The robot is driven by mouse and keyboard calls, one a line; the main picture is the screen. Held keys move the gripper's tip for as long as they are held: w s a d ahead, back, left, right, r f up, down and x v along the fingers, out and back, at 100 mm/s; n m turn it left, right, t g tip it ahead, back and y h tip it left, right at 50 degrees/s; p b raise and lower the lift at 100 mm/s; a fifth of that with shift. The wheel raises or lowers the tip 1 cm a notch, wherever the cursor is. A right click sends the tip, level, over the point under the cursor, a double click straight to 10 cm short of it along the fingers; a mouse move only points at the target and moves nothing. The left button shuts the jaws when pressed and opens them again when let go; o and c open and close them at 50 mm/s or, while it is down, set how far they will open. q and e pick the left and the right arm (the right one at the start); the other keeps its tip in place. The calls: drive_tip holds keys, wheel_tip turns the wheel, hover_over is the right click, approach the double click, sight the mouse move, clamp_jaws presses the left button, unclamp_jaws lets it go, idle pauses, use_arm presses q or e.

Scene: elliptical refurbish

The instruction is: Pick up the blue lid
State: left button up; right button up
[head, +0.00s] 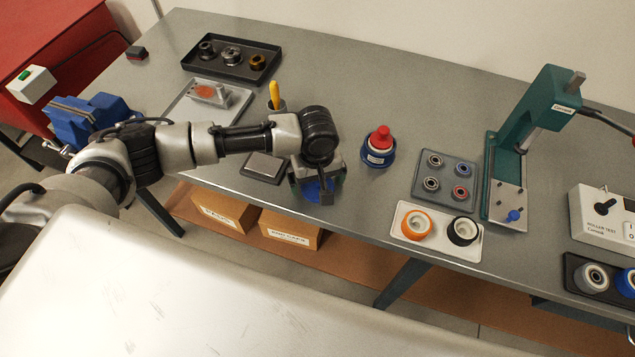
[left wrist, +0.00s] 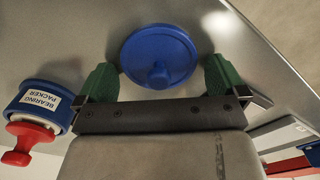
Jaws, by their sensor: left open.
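The blue lid (left wrist: 150,48) is a round disc with a small knob in its middle, lying on the grey workbench. In the head view the lid (head: 313,191) shows partly under my left gripper (head: 317,180) near the bench's front edge. In the left wrist view my left gripper (left wrist: 160,70) is open, with one green finger on each side of the lid and its knob between them. I cannot tell whether the fingers touch it. My right gripper is not in view.
The blue bearing packer (head: 377,155) with a red top stands right of the gripper. A small dark-rimmed plate (head: 263,166) and a cup with a yellow-handled tool (head: 275,96) are to its left. A bearing tray (head: 446,178) and a green press (head: 530,120) stand further right.

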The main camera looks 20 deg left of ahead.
use_arm(q)
drive_tip(key=c, duration=0.8)
drive_tip(key=shift+o, duration=0.2)
drive_tip(key=shift+r, duration=0.1)
